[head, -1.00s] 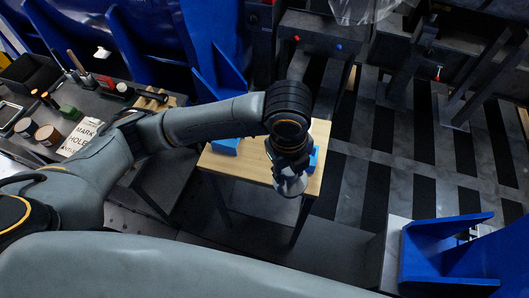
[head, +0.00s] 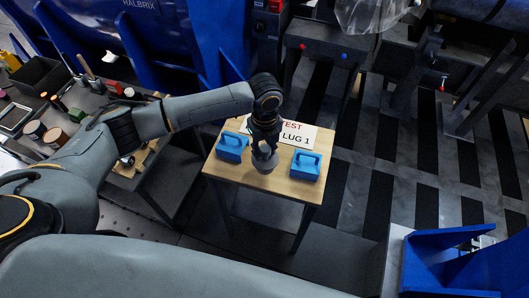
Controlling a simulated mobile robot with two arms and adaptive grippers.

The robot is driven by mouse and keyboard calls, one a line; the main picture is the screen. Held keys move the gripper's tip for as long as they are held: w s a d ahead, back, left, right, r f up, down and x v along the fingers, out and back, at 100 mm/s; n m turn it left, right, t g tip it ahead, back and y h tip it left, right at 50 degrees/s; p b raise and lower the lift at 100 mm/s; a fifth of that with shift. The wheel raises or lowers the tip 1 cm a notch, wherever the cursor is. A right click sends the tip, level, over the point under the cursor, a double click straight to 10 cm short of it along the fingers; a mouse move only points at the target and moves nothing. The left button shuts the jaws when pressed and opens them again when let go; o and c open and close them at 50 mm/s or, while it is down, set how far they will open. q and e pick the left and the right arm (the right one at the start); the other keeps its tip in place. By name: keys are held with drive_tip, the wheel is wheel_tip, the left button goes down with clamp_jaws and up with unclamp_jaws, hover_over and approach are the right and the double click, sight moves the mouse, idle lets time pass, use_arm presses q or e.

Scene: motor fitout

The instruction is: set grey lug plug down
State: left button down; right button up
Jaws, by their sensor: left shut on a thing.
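My left gripper (head: 264,144) points down over the small wooden table (head: 265,186). It is shut on a rounded grey piece, the grey lug plug (head: 265,163), at its fingertips. The plug is between two blue blocks and in front of a white sign reading "TEST LUG 1" (head: 298,134). The gripper covers part of the sign and the plug's top. I cannot tell whether the plug touches the tabletop. My right gripper is not in view.
One blue block (head: 231,147) is left of the plug, another (head: 305,165) right of it. Bare wood shows in front. A cluttered dark bench (head: 92,112) stands at left, and a blue bracket (head: 452,262) at lower right. Dark machinery stands behind.

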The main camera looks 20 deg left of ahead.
use_arm(q)
drive_tip(key=shift+w+a+f, duration=0.15)
drive_tip(key=shift+w+f, duration=0.3)
drive_tip(key=shift+f, duration=0.05)
wheel_tip(320, 180, down, 2)
drive_tip(key=shift+f+p, duration=0.15)
drive_tip(key=shift+p, duration=0.35)
drive_tip(key=shift+f, duration=0.4)
drive_tip(key=c, duration=1)
unclamp_jaws()
drive_tip(key=shift+o, duration=0.2)
drive_tip(key=shift+r, duration=0.1)
wheel_tip(320, 180, up, 12)
drive_tip(key=shift+f+b, duration=0.1)
drive_tip(key=shift+b, duration=0.85)
